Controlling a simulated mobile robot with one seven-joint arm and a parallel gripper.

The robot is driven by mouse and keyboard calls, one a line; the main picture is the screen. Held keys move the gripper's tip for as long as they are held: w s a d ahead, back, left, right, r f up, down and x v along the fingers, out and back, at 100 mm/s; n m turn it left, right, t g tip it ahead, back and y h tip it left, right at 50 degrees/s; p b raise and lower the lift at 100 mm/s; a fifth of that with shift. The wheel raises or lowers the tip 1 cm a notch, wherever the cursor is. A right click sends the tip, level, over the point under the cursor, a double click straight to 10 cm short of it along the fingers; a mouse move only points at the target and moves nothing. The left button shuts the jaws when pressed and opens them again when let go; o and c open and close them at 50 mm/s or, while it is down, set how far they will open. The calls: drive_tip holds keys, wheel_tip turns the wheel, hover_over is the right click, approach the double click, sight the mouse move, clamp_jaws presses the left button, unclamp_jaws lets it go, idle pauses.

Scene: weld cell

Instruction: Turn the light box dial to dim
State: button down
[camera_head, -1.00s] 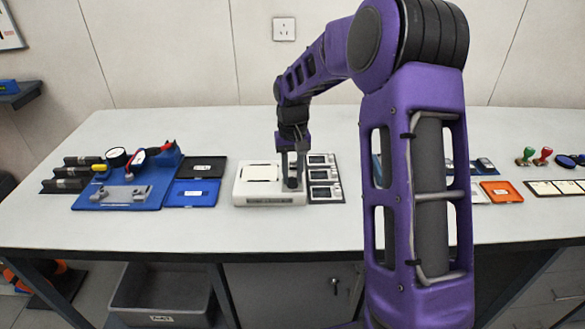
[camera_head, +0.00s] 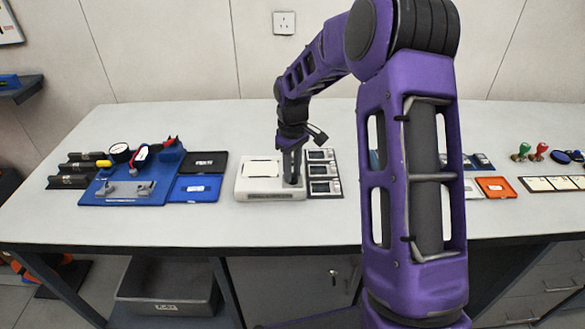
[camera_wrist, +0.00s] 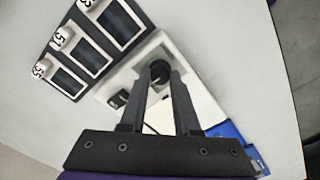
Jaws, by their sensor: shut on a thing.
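The light box (camera_head: 262,188) is a white box with a pale rectangular panel on top, standing on the bench left of my upright arm link. Its dial (camera_wrist: 160,70) is a dark round knob at one end of the box, seen in the wrist view between my fingertips. My gripper (camera_head: 292,180) points down onto the right end of the box and is shut on the dial. It also shows in the wrist view (camera_wrist: 162,75), with a finger on each side of the knob. The dial's markings are too small to read.
A dark panel with several small framed plates (camera_head: 322,172) stands close to the right of the box. Blue (camera_head: 195,188) and black (camera_head: 204,162) trays lie to its left. A blue mat (camera_head: 122,190) with tools is further left. The bench front is clear.

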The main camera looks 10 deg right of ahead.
idle(0.4)
drive_tip(key=c, duration=0.6)
unclamp_jaws()
wheel_tip(320, 180, up, 17)
drive_tip(key=shift+r+p, duration=0.2)
drive_tip(key=shift+p, duration=0.2)
